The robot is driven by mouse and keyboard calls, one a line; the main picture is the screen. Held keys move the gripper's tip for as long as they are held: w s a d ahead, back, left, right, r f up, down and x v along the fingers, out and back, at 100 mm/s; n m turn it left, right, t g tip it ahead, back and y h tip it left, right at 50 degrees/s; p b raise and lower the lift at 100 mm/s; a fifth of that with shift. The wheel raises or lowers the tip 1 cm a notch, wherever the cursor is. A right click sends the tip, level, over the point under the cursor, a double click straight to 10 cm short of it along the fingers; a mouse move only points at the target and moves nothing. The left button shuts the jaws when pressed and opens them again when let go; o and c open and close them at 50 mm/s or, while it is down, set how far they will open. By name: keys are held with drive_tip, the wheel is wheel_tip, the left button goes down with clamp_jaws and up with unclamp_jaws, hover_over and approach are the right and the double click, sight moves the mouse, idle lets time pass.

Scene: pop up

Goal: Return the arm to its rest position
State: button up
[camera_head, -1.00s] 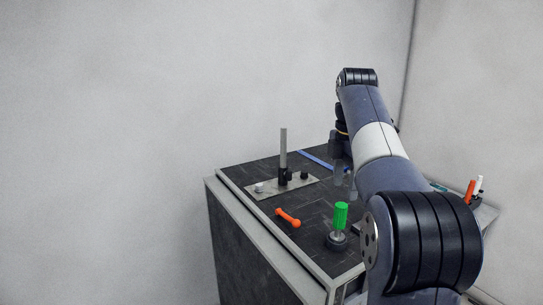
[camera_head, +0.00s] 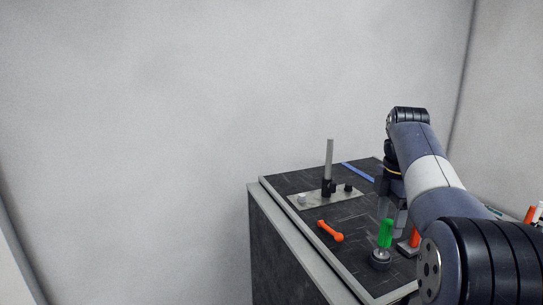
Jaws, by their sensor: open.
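My arm reaches in from the lower right over a dark-topped workbench (camera_head: 290,183). My gripper (camera_head: 391,213) hangs down from the wrist above the bench's right part, behind a green-handled tool (camera_head: 386,234). Its fingers are small and partly covered, but it is open and I see nothing held in it.
A grey plate (camera_head: 318,200) with an upright rod (camera_head: 329,165) and small knobs stands at the bench's left. An orange bar (camera_head: 330,231) lies in front of it. A blue strip (camera_head: 358,172) lies farther back. Orange and white items (camera_head: 531,214) show at the right edge. Walls stand behind.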

drive_tip(key=shift+f, duration=0.55)
wheel_tip(320, 180, up, 8)
drive_tip(key=shift+f+p, duration=0.1)
drive_tip(key=shift+p, duration=0.55)
wheel_tip(320, 180, down, 7)
drive_tip(key=shift+f+b, duration=0.2)
drive_tip(key=shift+b, duration=0.6)
wheel_tip(320, 180, up, 2)
drive_tip(key=shift+r, duration=0.1)
drive_tip(key=shift+b, duration=0.5)
wheel_tip(320, 180, up, 5)
drive_tip(key=p, duration=0.3)
drive_tip(key=shift+s+f, duration=0.1)
drive_tip(key=shift+f, duration=0.1)
